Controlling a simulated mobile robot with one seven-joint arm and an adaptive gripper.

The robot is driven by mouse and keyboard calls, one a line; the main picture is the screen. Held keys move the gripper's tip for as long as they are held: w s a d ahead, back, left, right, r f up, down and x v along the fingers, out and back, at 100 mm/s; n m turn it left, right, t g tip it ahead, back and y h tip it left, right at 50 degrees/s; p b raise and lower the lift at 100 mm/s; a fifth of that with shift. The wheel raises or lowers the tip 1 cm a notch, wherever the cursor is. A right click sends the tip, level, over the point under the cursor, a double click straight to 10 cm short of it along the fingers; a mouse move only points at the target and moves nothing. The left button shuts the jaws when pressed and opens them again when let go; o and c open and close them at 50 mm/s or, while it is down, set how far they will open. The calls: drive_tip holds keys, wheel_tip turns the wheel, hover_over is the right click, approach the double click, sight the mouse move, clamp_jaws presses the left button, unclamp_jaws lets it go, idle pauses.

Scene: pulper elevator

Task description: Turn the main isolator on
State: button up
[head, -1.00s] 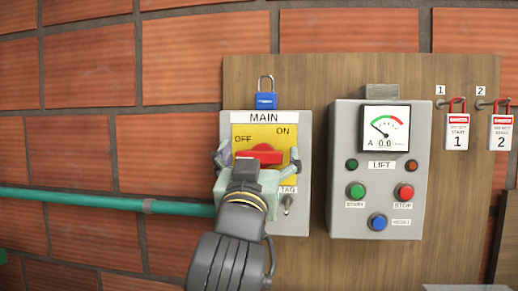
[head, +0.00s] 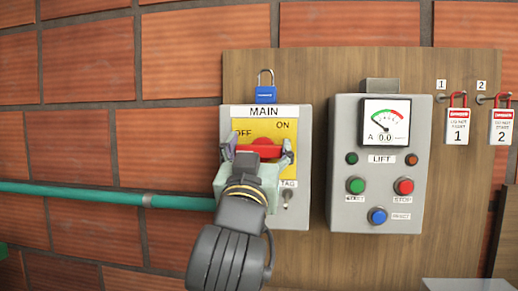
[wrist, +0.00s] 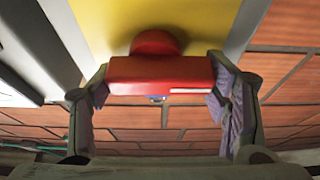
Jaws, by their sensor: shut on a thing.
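The handle's lower middle is partly hidden by my gripper in the head view. A blue padlock (head: 266,95) sits above the box.
To the right is the LIFT panel (head: 340,215) with a meter (head: 386,122) and green, red and blue buttons. Two red-and-white tagged padlocks (head: 458,127) hang on hooks further right. A teal pipe (head: 100,194) runs along the brick wall at left.

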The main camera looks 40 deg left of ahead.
drive_tip(key=shift+m+h, duration=0.3)
drive_tip(key=shift+m, duration=0.3)
drive_tip(key=m+h, duration=0.1)
drive_tip(key=m, duration=0.1)
drive_tip(key=m+t+h+b, duration=0.1)
drive_tip(key=m, duration=0.2)
drive_tip(key=shift+m+t+h+b, duration=0.3)
drive_tip(key=shift+h, duration=0.1)
drive_tip(key=m+h, duration=0.1)
drive_tip(key=m, duration=0.2)
drive_tip(key=m+h, duration=0.2)
drive_tip(key=m, duration=0.1)
drive_tip(key=shift+w+d+r+b, duration=0.1)
drive_tip(key=shift+d+b, duration=0.05)
drive_tip(key=shift+b, duration=0.2)
drive_tip(key=m, duration=0.2)
drive_tip(key=m+g+h, duration=0.1)
drive_tip(key=m, duration=0.2)
drive_tip(key=shift+w+d+h, duration=0.1)
drive_tip(key=shift+d+h, duration=0.05)
drive_tip(key=shift+h, duration=0.15)
drive_tip(key=m, duration=0.2)
drive_tip(key=m+g+h, duration=0.1)
drive_tip(key=m, duration=0.1)
drive_tip(key=shift+d+m+g+p, duration=0.1)
drive_tip(key=shift+m+g+p, duration=0.2)
drive_tip(key=shift+p, duration=0.05)
drive_tip(key=o, duration=1.2)
drive_tip(key=shift+c, duration=0.2)
